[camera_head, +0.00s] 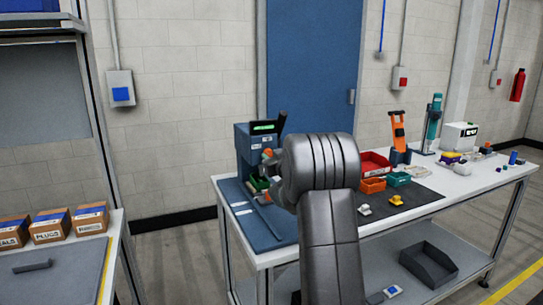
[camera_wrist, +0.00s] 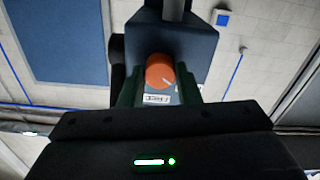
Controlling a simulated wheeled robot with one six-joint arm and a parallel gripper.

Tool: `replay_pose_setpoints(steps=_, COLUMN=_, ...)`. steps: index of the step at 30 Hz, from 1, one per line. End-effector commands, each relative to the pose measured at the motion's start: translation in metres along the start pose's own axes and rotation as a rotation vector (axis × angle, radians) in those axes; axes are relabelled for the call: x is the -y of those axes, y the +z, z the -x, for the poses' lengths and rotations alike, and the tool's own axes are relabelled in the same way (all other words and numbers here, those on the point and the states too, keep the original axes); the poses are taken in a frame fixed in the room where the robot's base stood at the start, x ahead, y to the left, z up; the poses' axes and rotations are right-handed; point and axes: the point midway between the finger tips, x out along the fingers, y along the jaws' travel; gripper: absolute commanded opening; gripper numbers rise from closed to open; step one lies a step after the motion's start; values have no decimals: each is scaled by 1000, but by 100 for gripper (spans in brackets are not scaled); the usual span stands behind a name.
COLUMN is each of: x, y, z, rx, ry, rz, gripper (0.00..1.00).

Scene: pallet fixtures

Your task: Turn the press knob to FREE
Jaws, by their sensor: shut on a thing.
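The dark blue press (camera_head: 243,142) stands at the left end of the workbench, with a green lit strip and a black handle at its top. Its orange press knob (camera_wrist: 159,71) shows in the wrist view, with a short pale mark on its face. A white label (camera_wrist: 156,99) sits beside it; its small text is hard to read. My gripper (camera_wrist: 160,76) has its two dark green fingers on either side of the knob, shut on it. In the head view, my own arm hides most of the gripper and knob.
Small yellow and white parts lie nearer. Boxes (camera_head: 50,226) stand on a left table.

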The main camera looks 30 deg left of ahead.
Motion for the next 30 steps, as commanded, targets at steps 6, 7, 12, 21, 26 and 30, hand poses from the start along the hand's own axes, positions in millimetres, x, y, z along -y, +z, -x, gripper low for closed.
replay_pose_setpoints(steps=6, x=0, y=-3, z=0, rx=2, ry=0, rz=-156, gripper=7)
replay_pose_setpoints(steps=7, x=0, y=-3, z=0, rx=2, ry=-1, rz=-182, gripper=7)
replay_pose_setpoints(steps=12, x=-1, y=-4, z=0, rx=1, ry=0, rz=-343, gripper=7)
replay_pose_setpoints(steps=21, x=0, y=-3, z=0, rx=0, ry=0, rz=-623, gripper=7)
replay_pose_setpoints(steps=26, x=0, y=-2, z=0, rx=1, ry=0, rz=-751, gripper=7)
replay_pose_setpoints(steps=30, x=0, y=-1, z=0, rx=1, ry=0, rz=-842, gripper=7)
